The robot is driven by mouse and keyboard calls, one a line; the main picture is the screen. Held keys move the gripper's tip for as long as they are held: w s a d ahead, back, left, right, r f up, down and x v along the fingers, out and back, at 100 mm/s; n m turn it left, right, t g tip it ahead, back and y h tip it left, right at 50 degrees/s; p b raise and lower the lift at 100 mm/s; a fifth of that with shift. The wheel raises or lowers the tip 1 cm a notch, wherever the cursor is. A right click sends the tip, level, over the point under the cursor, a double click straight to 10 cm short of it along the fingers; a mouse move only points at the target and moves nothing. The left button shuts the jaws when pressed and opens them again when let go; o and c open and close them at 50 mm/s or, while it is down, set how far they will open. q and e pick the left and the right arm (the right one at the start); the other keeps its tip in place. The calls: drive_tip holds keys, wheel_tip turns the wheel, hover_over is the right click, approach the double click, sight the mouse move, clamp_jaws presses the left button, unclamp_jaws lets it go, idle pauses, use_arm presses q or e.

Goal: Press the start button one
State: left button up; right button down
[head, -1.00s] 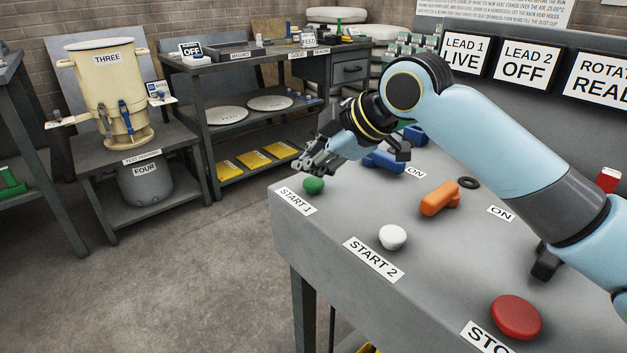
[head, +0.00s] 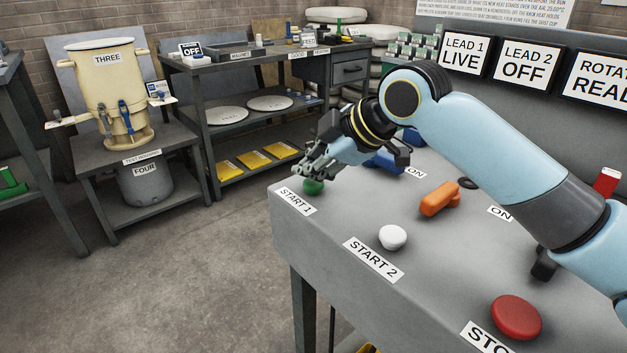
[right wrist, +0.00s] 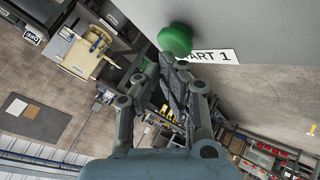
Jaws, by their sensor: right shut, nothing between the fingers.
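My left gripper is not in view.
The console top (head: 345,205) also bears a white START 2 button (head: 393,237), a red stop button (head: 516,316), an orange handle (head: 440,198) and a blue handle (head: 384,161). Signs behind read LEAD 1 LIVE (head: 465,54) and LEAD 2 OFF (head: 526,64).

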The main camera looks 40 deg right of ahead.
sight(311, 183)
drive_tip(key=shift+f, duration=0.6)
idle(0.6)
idle(0.3)
drive_tip(key=shift+r+p, duration=0.85)
drive_tip(key=shift+r, duration=0.15)
wheel_tip(311, 183, up, 5)
drive_tip(key=p, duration=0.5)
drive_tip(key=shift+r, duration=0.1)
